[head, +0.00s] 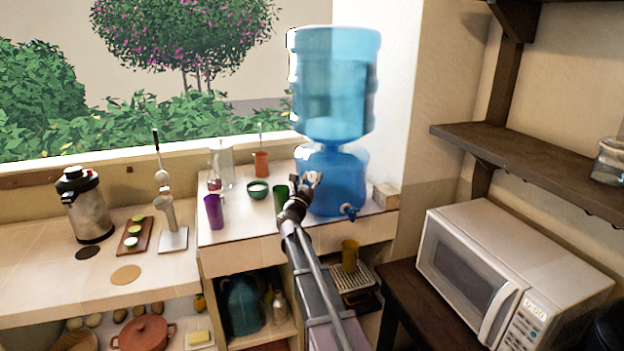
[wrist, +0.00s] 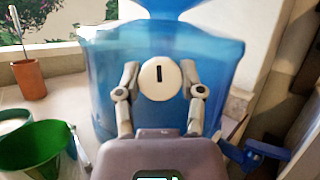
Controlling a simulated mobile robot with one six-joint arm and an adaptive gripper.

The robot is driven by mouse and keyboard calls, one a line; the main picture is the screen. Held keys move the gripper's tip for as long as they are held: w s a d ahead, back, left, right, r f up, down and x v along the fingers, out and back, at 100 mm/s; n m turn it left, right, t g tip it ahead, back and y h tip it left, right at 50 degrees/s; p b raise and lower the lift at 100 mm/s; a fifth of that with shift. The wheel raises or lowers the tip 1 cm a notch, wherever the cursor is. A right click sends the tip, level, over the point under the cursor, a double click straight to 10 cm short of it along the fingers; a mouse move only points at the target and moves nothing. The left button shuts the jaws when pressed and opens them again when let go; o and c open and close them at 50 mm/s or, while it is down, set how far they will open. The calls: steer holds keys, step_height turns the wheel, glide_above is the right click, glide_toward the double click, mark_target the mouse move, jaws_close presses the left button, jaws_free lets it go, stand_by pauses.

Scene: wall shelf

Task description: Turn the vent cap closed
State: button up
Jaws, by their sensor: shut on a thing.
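The vent cap (wrist: 160,91) is a white round disc with a short black mark that stands upright in the wrist view. It sits on the front of the blue water dispenser base (wrist: 215,60). My gripper (wrist: 160,78) has one finger on each side of the cap and is shut on it. In the head view my gripper (head: 311,181) reaches the left front of the dispenser base (head: 340,172), below the large blue bottle (head: 335,85). The cap is too small there to tell apart from the fingers.
A blue tap (wrist: 255,155) sticks out low at the right of the cap. A green cup (head: 281,198), a green bowl (head: 258,189) and a purple cup (head: 214,212) stand left of my gripper. A microwave (head: 490,265) is at the right, under a wall shelf (head: 530,160).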

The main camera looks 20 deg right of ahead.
steer(key=m+g+h, duration=0.1)
steer(key=m, duration=0.1)
steer(key=m+g, duration=0.1)
steer(key=m, duration=0.2)
steer(key=shift+h, duration=0.4)
steer(key=o, duration=1.2)
steer(key=shift+c, duration=0.2)
